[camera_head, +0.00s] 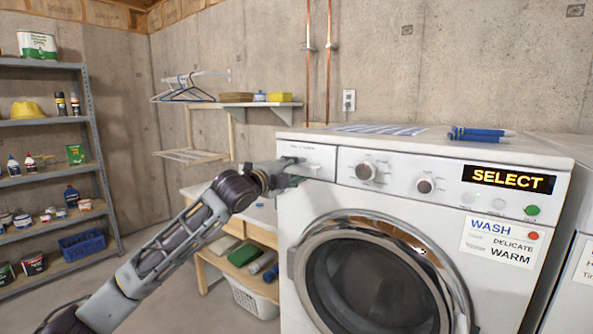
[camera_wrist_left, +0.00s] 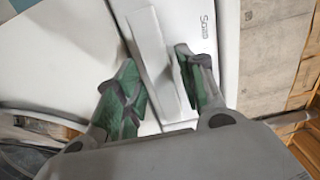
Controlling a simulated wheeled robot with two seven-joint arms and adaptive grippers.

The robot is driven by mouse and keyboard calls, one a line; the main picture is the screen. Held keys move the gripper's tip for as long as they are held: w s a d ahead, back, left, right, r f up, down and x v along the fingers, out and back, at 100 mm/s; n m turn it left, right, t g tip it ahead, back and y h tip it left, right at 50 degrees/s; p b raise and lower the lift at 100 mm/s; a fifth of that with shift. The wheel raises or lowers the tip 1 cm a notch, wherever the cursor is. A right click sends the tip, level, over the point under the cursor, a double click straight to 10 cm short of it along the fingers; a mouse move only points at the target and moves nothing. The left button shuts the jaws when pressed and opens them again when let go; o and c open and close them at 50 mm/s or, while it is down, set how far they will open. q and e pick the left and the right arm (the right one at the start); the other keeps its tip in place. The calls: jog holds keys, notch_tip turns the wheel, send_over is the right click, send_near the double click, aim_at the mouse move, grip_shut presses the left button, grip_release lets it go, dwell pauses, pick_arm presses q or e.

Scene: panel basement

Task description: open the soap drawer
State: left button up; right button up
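The soap drawer front (camera_head: 312,158) is a white panel at the top left of the washing machine (camera_head: 400,150). I see no clear gap around it in the head view. My left gripper (camera_head: 288,175) is at the left part of this panel and partly covers its lower edge. In the left wrist view, its two green fingers (camera_wrist_left: 162,80) stand on either side of a raised white bar (camera_wrist_left: 148,45), beside the word "Soap" on the panel. The fingers are close to the bar, but I cannot tell whether both touch it. My right gripper is not in view.
The round washer door (camera_head: 380,285) is just below, with knobs and a "SELECT" display (camera_head: 508,179) to the right. A low wooden bench (camera_head: 250,230) stands left of the washer, with a white basket (camera_head: 252,298) under it. Metal shelves (camera_head: 60,170) stand far left.

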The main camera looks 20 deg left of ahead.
pick_arm(q)
jog(key=shift+w+d, duration=0.2)
jog(key=shift+w, duration=0.3)
jog(key=shift+f, duration=0.1)
grip_shut()
